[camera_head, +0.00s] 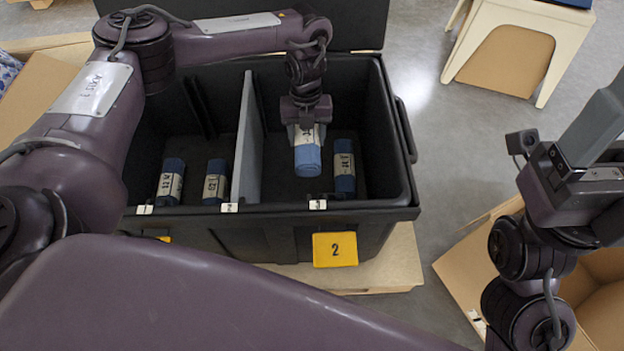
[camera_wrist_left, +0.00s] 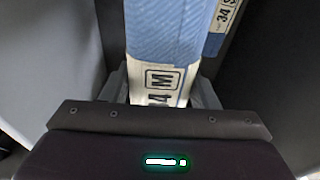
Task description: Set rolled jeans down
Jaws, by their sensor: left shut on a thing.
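My left gripper (camera_head: 306,133) is shut on a rolled pair of blue jeans (camera_head: 307,160) with a white label band. It points down and holds the roll inside the right compartment of the black bin (camera_head: 402,190). In the left wrist view the held roll (camera_wrist_left: 168,35) runs up from between the fingers, with an "M" on its band. Another jeans roll (camera_head: 344,172) stands just to its right, and it shows at the top right of the left wrist view (camera_wrist_left: 222,20). Whether the held roll touches the floor cannot be told. My right gripper (camera_head: 598,125) is at the right edge; its fingertips are unclear.
A grey divider (camera_head: 248,140) splits the bin. Two more rolls, one outer (camera_head: 171,182) and one inner (camera_head: 215,182), stand in the left compartment. A yellow "2" tag (camera_head: 335,249) is on the front. An open cardboard box (camera_head: 460,272) sits at the lower right.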

